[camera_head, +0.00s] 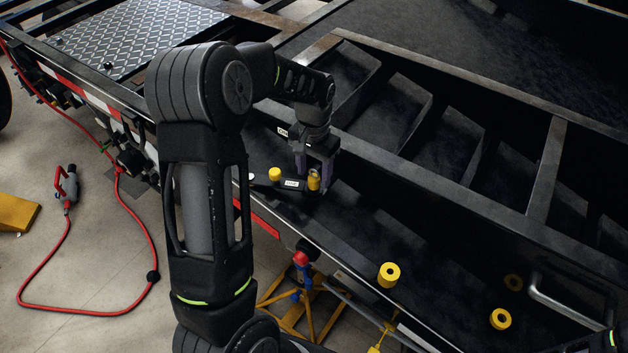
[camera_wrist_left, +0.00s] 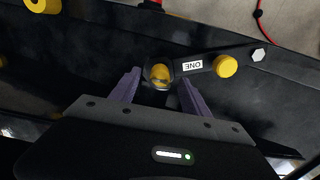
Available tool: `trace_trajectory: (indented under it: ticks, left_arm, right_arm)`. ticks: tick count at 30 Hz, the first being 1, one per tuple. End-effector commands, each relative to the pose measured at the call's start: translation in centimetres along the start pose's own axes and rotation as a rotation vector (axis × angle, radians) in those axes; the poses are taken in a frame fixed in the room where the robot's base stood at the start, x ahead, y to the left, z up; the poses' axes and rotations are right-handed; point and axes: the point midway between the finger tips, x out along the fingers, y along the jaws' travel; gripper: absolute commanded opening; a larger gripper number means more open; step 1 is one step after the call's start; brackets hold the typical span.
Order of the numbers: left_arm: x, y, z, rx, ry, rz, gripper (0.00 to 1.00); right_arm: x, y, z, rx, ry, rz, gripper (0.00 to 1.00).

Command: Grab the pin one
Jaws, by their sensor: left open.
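The pin labelled ONE is yellow and sits at the end of a black plate with a white label (camera_head: 292,184) on the dark trailer frame. In the head view the yellow pin (camera_head: 313,182) is between the fingers of my left gripper (camera_head: 314,178). In the left wrist view the label reads ONE (camera_wrist_left: 193,65), and the pin (camera_wrist_left: 160,74) lies between the tips of the open purple-grey fingers of my left gripper (camera_wrist_left: 158,88). I cannot tell whether a finger touches it. My right gripper is not seen.
A second yellow cylinder (camera_head: 275,174) stands on the same plate, also in the left wrist view (camera_wrist_left: 225,66). Raised beams (camera_head: 440,180) stand behind the gripper.

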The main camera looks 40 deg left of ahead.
Motion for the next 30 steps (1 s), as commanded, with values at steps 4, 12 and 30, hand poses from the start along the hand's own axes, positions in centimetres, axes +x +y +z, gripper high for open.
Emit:
trace_trajectory:
  ticks: [4,12,30]
  left_arm:
    - [-0.02,0.01,-0.01,0.000,0.000,0.000,0.55]
    - [-0.04,0.02,-0.01,0.000,0.000,0.000,0.55]
    - [-0.04,0.02,-0.01,0.000,0.000,0.000,0.07]
  right_arm:
    - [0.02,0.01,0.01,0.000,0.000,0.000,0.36]
    - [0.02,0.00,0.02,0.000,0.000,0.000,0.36]
    - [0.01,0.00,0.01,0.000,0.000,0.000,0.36]
